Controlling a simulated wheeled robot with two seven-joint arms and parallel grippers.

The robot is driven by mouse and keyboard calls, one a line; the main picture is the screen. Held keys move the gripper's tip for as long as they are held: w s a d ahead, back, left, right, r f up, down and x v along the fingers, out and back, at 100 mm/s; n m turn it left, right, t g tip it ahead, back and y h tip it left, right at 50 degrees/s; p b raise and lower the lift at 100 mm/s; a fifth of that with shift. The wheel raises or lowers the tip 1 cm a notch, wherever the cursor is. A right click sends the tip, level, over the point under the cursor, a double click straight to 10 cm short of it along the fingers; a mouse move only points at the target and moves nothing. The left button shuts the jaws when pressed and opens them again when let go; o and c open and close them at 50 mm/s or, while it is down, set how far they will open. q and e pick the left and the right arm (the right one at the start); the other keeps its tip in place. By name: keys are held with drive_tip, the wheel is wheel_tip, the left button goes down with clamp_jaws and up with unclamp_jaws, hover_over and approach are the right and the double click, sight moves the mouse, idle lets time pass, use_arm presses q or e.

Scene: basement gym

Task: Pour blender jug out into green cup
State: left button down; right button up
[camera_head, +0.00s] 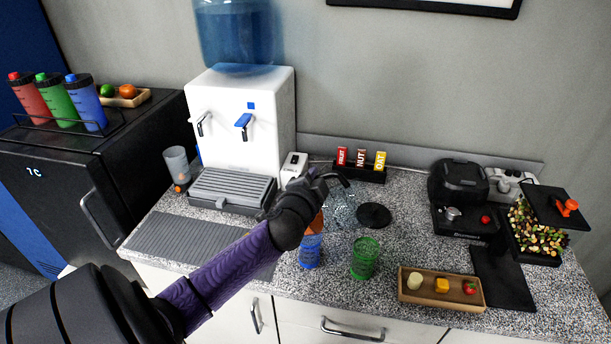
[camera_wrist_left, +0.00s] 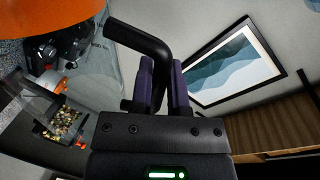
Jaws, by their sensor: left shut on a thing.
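My left gripper (camera_head: 318,182) is shut on the black handle (camera_wrist_left: 145,42) of the clear blender jug (camera_head: 342,208), above the counter. The jug's clear wall also shows in the left wrist view (camera_wrist_left: 98,72). Orange shows at the jug's lower left in the head view and at the top left in the wrist view; it looks like the contents, but the jug's outline is faint and its exact tilt is unclear. The green cup (camera_head: 364,258) stands upright on the counter, to the right of and below the jug in the picture. My right gripper is out of view.
A blue cup (camera_head: 310,252) stands left of the green cup. A round black lid (camera_head: 373,215) lies behind it. A wooden tray (camera_head: 442,296) with small food pieces is at right, near a black appliance (camera_head: 462,222). A water dispenser (camera_head: 240,130) stands at back left.

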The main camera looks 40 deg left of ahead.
sight(337, 189)
use_arm(q)
drive_tip(key=shift+w+d+m+p, duration=0.45)
drive_tip(key=shift+w+d+m, duration=0.1)
drive_tip(key=shift+d+m, duration=0.4)
drive_tip(key=shift+w+d+f+m+g+y, duration=0.2)
drive_tip(key=shift+w+d+f+m+y, duration=0.15)
drive_tip(key=shift+d+m, duration=0.2)
drive_tip(key=shift+w+d+f+m+g+y, duration=0.25)
drive_tip(key=shift+w+d+f+m, duration=0.1)
drive_tip(key=shift+d+m, duration=0.2)
idle(0.6)
idle(1.3)
